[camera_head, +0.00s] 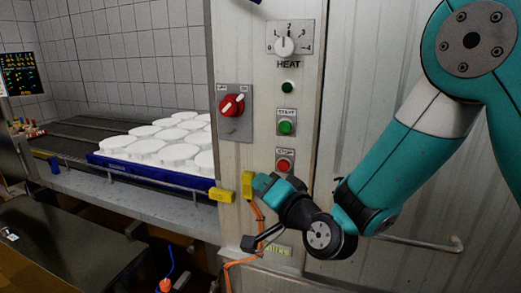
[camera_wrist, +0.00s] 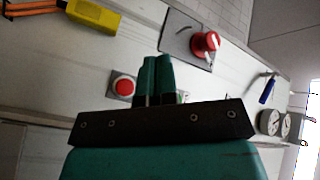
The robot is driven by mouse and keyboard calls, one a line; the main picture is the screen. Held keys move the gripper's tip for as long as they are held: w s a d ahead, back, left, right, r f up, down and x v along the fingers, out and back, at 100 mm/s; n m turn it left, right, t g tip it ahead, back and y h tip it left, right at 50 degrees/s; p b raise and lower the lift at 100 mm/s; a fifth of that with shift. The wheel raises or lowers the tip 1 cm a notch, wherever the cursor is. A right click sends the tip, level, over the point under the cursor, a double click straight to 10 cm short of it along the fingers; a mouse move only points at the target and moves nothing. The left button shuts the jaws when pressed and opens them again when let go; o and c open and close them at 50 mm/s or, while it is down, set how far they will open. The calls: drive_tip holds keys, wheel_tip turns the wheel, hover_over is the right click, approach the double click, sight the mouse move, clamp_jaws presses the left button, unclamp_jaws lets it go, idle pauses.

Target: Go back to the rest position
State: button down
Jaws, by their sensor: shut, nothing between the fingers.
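My gripper (camera_head: 265,183) is in front of the control panel, low and just left of the red stop button (camera_head: 284,164) in the head view. In the wrist view its two teal fingers (camera_wrist: 157,76) stand together, shut, with nothing between them. They point toward the panel, between the red button (camera_wrist: 123,86) and the red rotary switch (camera_wrist: 205,42). The green button is mostly hidden behind the fingers there. Whether the fingertips touch the panel cannot be told.
A yellow connector (camera_head: 247,184) with orange cable appears close beside my gripper. The panel also carries a green button (camera_head: 287,127), a heat dial (camera_head: 285,46) and a red rotary switch (camera_head: 231,105). A blue tray (camera_head: 110,164) of white moulds (camera_head: 176,153) sits on the conveyor at left.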

drive_tip(key=s+d+n+g+h, duration=0.2)
drive_tip(key=s+d+n+g, duration=0.1)
drive_tip(key=s, duration=0.6)
drive_tip(key=s+d+n+g+h, duration=0.2)
drive_tip(key=s+d+n+g, duration=0.2)
drive_tip(key=s+g, duration=0.3)
drive_tip(key=s+d+r+n+g+h, duration=0.1)
drive_tip(key=s+d+n+g, duration=0.2)
drive_tip(key=s, duration=0.8)
drive_tip(key=shift+d+n+g+h, duration=0.4)
drive_tip(key=shift+d+g, duration=0.8)
drive_tip(key=shift+d, duration=0.1)
